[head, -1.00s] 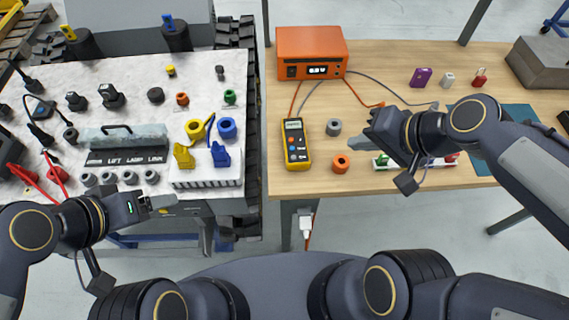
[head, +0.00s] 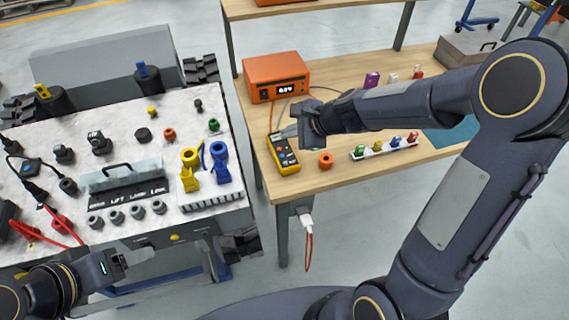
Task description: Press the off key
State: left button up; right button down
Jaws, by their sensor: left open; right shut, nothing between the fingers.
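The orange power supply box (head: 276,77) stands on the wooden bench with a lit display and a dark switch on its front. A yellow multimeter (head: 284,160) lies in front of it, its upper end partly covered by my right gripper. I cannot make out which key is marked off. My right gripper (head: 288,131) is shut and empty, between the box and the multimeter, over the multimeter's upper end. Whether it touches is unclear. My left gripper (head: 138,257) is open and empty at the front edge of the left carrier, away from both devices.
An orange ring (head: 326,160) and a white strip with coloured pieces (head: 385,146) lie right of the multimeter. The left carrier (head: 125,135) holds knobs, plugs and a labelled panel (head: 122,193). A gap separates it from the bench (head: 345,178).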

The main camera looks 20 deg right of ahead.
aim_at(285, 163)
notch_tip(285, 163, down, 9)
jog(key=b, duration=0.8)
jog(key=shift+r, duration=0.1)
jog(key=shift+b, duration=0.3)
dwell(1.5)
jog(key=shift+f+b, duration=0.3)
jog(key=shift+f, duration=0.1)
jog(key=shift+f+b, duration=0.4)
jog(key=shift+f, duration=0.05)
dwell(0.4)
jog(key=shift+r, duration=0.15)
jog(key=shift+r+p, duration=0.7)
jog(key=shift+p, duration=0.1)
